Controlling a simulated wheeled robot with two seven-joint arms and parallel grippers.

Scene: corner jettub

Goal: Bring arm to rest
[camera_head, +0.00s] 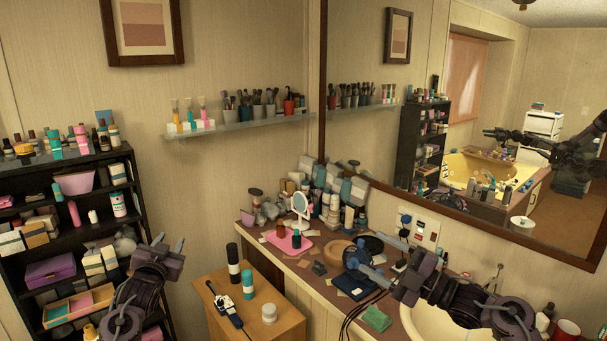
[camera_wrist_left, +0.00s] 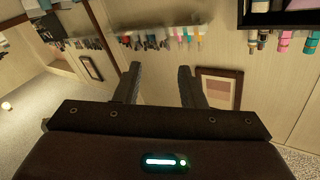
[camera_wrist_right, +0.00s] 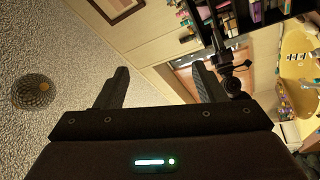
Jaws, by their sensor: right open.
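My left gripper (camera_head: 168,241) is raised in front of the dark shelf unit, left of the small wooden cabinet, in the head view. Its two fingers stand apart with nothing between them in the left wrist view (camera_wrist_left: 159,76). My right gripper (camera_head: 384,258) appears in front of the vanity counter in the head view, its fingers pointing left. In the right wrist view (camera_wrist_right: 160,72) its fingers are spread and empty. Neither gripper holds anything.
A dark shelf unit (camera_head: 62,161) full of bottles and boxes stands at left. A wooden cabinet (camera_head: 274,328) carries bottles and a black-and-white object. The cluttered vanity counter (camera_head: 318,283) has a pink tray (camera_head: 291,249) and basin. A wall mirror (camera_head: 470,130) reflects the tub.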

